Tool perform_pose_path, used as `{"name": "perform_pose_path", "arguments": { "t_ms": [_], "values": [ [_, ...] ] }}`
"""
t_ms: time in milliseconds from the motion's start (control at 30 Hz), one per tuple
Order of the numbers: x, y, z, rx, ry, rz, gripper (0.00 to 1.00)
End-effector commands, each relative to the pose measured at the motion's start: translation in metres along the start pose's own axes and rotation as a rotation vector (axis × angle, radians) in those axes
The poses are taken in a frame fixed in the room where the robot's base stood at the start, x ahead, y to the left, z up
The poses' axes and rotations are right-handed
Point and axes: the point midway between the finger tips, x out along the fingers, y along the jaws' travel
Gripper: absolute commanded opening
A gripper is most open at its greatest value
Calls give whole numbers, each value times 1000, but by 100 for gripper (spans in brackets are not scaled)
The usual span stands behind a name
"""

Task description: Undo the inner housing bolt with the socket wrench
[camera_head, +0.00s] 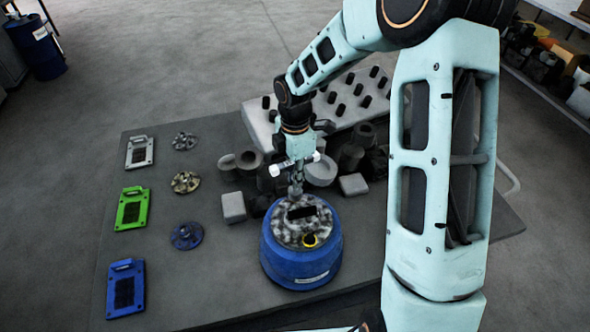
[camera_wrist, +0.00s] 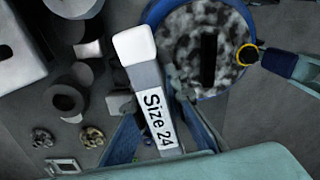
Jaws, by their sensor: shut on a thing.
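My gripper (camera_head: 297,186) points down over the far side of the blue housing (camera_head: 297,270) in the head view. It is shut on the socket wrench, whose "Size 24" label and white end show in the wrist view (camera_wrist: 155,108). The housing has a mottled grey inner face (camera_wrist: 188,62) with a black slot.
Blue (camera_head: 126,290), green (camera_head: 132,210) and grey (camera_head: 139,153) plates lie on the dark table's left, beside three round flanged parts (camera_head: 186,183). Grey cylinders and blocks (camera_head: 233,207) crowd behind the housing. A pale rack with black pegs (camera_head: 260,125) stands at the back.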

Motion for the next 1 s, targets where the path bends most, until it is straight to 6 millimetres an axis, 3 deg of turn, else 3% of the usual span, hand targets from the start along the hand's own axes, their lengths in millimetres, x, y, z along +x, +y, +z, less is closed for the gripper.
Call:
{"name": "perform_pose_path", "arguments": {
  "t_ms": [167, 433, 700, 1000],
  "values": [
    [-1, 0, 0, -102, 0, 1, 0],
    [-1, 1, 0, -102, -1, 2, 0],
    [-16, 0, 0, -99, -1, 1, 0],
    [-14, 0, 0, 85, -2, 2, 0]
  ]
}}
